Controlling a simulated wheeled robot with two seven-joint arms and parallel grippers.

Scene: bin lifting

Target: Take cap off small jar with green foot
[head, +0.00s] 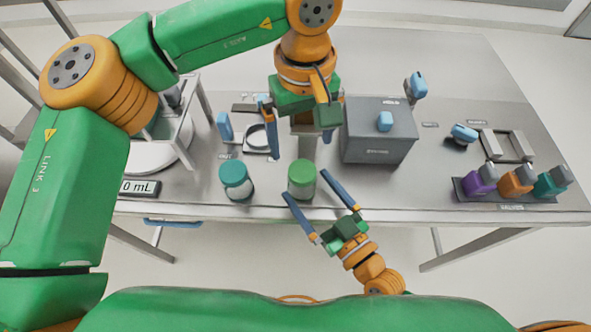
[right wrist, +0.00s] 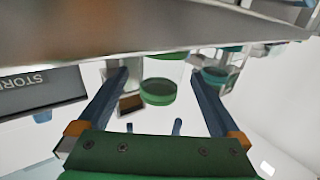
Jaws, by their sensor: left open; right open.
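The jar with the green cap (head: 302,170) stands near the front edge of the table. In the right wrist view, its green cap (right wrist: 157,92) shows between my finger tips, with a greenish band at the jar's other end. My right gripper (head: 304,184) is open, with its fingers spread either side of this jar from the front; I cannot tell if they touch it. It also shows in the right wrist view (right wrist: 159,75). My left gripper (head: 300,146) is open and empty, pointing down above and behind the jar.
A second jar with a teal cap (head: 236,173) stands just left. A grey box (head: 378,140) with a blue handle is to the right. Purple, orange and teal items stand in a rack (head: 505,199) at the far right. A scale display (head: 140,187) is at the left.

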